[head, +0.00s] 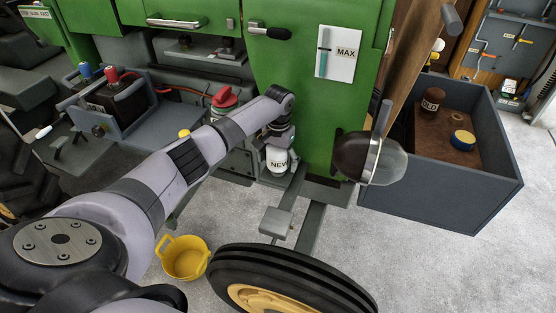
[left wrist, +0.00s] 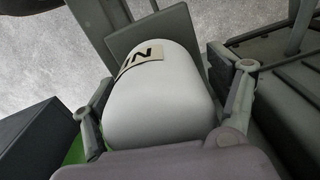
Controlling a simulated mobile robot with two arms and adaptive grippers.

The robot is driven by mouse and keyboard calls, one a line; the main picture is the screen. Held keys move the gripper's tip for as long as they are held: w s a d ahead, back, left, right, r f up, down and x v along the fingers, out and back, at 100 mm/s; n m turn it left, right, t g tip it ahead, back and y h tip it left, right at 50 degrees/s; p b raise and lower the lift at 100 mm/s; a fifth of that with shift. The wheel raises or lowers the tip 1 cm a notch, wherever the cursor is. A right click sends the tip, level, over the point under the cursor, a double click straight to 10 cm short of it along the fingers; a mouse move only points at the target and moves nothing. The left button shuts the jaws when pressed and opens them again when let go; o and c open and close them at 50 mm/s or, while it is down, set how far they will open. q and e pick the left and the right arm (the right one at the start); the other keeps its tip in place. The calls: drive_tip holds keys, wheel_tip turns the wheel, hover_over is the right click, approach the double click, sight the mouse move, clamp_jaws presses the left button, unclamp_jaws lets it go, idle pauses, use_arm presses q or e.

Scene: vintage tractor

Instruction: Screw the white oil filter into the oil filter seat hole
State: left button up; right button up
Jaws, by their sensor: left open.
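My left gripper (head: 278,140) is at the filter, with the arm coming in from the left. In the left wrist view the white filter (left wrist: 165,95) fills the space between the two fingers of my open left gripper (left wrist: 165,115), one finger on each side. I cannot tell whether the fingers touch it. The seat hole is hidden, so I cannot tell how the filter sits against it. My right gripper is not in view.
A grey crate (head: 450,195) at right holds a dark jar (head: 433,99) and a yellow-rimmed tin (head: 463,140). A round headlamp (head: 368,158) juts out right of the filter. A black tyre (head: 290,268) and a yellow bucket (head: 185,258) are below.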

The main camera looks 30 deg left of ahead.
use_arm(q)
drive_tip(key=shift+c, duration=0.5)
drive_tip(key=c, duration=1.1)
drive_tip(key=shift+c, duration=0.2)
drive_tip(key=m, duration=0.6)
drive_tip(key=shift+s+f+m, duration=0.1)
drive_tip(key=shift+m, duration=0.3)
drive_tip(key=m, duration=0.5)
drive_tip(key=shift+f, duration=0.1)
drive_tip(key=o, duration=1.1)
drive_tip(key=shift+o, duration=0.7)
